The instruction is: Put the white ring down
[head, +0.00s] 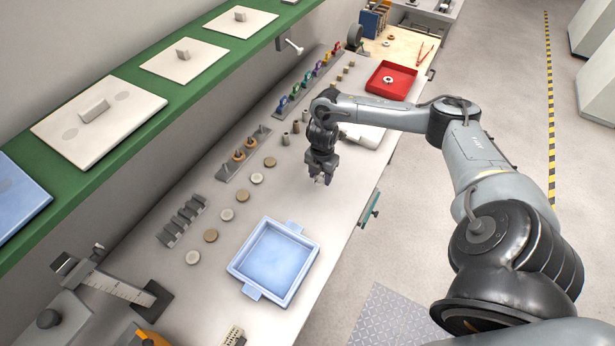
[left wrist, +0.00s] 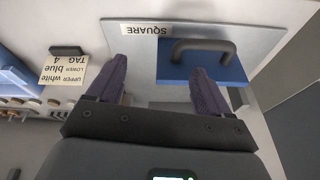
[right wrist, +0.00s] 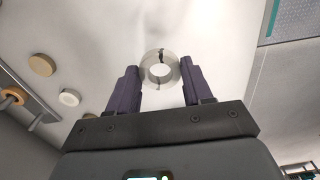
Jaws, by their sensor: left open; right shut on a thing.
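The white ring (right wrist: 160,69) is between the two fingertips of my right gripper (right wrist: 160,76), which is shut on it. In the head view my right gripper (head: 321,174) points down over the pale bench, right of the row of discs and beyond the light-blue tray; the ring is mostly hidden there. I cannot tell whether the ring touches the bench.
The bench (head: 335,208) is clear around the right gripper. The light-blue tray (head: 238,268) is nearer, and several discs (head: 227,215) lie to the left. A rack (head: 233,167) with orange rings stands behind them. A red tray (head: 407,92) is farther off.

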